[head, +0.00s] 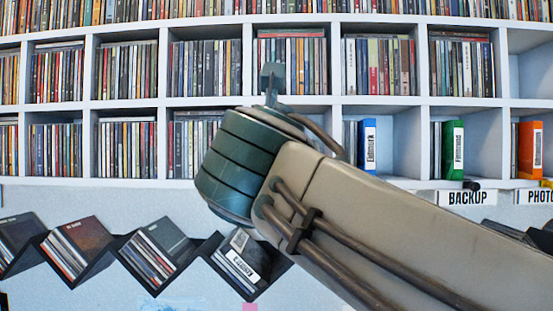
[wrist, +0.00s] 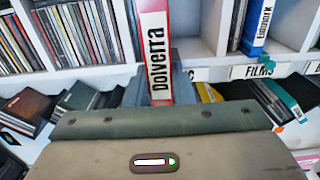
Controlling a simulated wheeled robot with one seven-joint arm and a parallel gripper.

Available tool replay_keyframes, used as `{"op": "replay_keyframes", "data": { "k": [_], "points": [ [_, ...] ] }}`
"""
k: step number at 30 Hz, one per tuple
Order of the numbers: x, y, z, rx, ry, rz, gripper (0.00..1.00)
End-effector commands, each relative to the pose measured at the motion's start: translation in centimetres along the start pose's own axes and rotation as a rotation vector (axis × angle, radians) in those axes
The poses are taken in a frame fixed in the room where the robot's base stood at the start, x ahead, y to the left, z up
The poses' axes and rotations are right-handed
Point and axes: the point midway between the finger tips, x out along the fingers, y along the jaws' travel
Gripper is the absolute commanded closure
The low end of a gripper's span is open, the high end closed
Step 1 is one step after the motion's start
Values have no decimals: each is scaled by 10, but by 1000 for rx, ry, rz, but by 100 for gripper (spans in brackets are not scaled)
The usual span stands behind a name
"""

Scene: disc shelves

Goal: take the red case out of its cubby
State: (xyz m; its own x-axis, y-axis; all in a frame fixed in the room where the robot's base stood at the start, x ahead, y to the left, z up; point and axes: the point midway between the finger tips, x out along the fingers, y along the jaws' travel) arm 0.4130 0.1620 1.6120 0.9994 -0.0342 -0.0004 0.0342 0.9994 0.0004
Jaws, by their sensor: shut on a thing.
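The red case (wrist: 153,30) stands upright in the wrist view with its white spine label "Dolverra" facing me. Its top is cut off by the frame edge. My gripper (wrist: 160,100) is shut on the lower part of the case, with grey finger parts close beside it. The case overlaps the shelf's front lip and a divider in the picture, so it is at least partly in front of the cubby. I cannot tell whether its back end is clear of it.
Cubbies packed with discs (head: 290,62) fill the wall. A blue case (head: 367,145), a green case (head: 452,148) and an orange case (head: 530,149) stand in lower cubbies. A "FILMS" label (wrist: 258,70) shows at the shelf edge. Zigzag racks (head: 150,262) with discs sit below.

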Motion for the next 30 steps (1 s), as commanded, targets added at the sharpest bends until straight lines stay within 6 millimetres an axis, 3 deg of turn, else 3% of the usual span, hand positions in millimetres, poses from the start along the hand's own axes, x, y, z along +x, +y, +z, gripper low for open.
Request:
{"op": "replay_keyframes", "data": {
  "k": [16,30],
  "points": [
    [-32,0,1,0,-2,0,100],
    [-30,1,-4,-1,0,-8,100]
  ]
}}
